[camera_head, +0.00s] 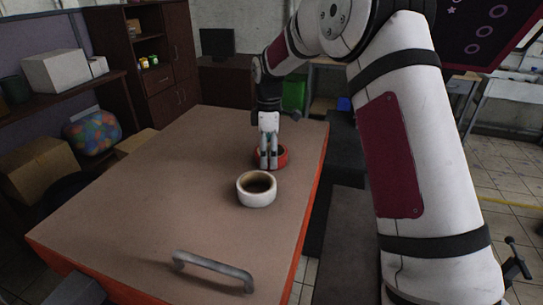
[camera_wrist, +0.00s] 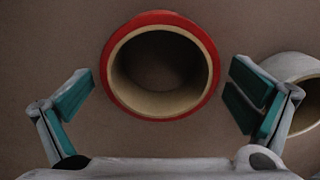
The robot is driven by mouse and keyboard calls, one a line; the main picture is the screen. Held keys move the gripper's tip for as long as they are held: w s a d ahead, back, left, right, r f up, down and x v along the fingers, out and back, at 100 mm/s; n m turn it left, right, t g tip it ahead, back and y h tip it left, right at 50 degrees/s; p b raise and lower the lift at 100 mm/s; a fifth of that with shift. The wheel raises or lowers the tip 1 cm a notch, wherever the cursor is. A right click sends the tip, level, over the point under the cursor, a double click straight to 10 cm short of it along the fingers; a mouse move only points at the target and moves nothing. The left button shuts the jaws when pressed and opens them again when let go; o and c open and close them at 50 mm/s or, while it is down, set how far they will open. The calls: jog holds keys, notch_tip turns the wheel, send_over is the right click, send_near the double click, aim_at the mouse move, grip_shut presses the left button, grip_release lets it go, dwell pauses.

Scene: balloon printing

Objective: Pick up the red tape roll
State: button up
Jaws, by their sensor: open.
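The red tape roll (camera_head: 283,157) lies flat on the brown table, partly hidden behind my gripper in the head view. In the wrist view the red tape roll (camera_wrist: 111,84) shows from above as a red ring with a tan core. My gripper (camera_head: 268,165) points down over the roll. In the wrist view my gripper (camera_wrist: 165,92) is open, with one teal-padded finger on each side of the roll and visible gaps between pads and roll. I cannot tell the exact height of the fingertips above the table.
A white tape roll (camera_head: 257,197) stands close in front of the red one; it also shows beside the right finger in the wrist view (camera_wrist: 292,66). A grey handle (camera_head: 212,272) is at the table's (camera_head: 130,205) near end. The table's left side is clear.

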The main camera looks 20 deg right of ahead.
jog(key=c, duration=1.3)
